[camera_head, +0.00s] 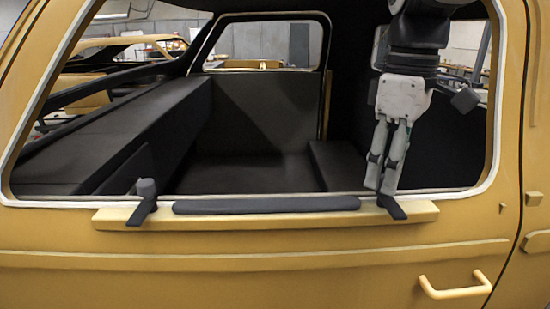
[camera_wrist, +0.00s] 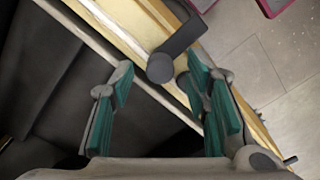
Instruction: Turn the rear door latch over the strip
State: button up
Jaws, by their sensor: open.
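The dark strip (camera_head: 266,204) lies along the yellow sill (camera_head: 300,220) under the window opening. A dark latch (camera_head: 392,208) sits at the sill's right end, its arm angled down over the front edge, clear of the strip. A second dark latch (camera_head: 146,200) stands at the left end, its arm also angled forward off the strip. My gripper (camera_head: 379,189) points down at the right latch, open. In the wrist view the latch's round knob (camera_wrist: 160,68) shows between and just beyond the teal fingertips, its arm reaching up and right. Contact cannot be told.
The yellow shell's window frame (camera_head: 494,100) surrounds my arm on the right. A yellow handle (camera_head: 455,291) sticks out below right. Dark boxes and a bench (camera_head: 120,130) fill the inside on the left. The sill between the latches holds only the strip.

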jog(key=shift+f, duration=0.4)
jog(key=shift+c, duration=0.6)
grip_shut()
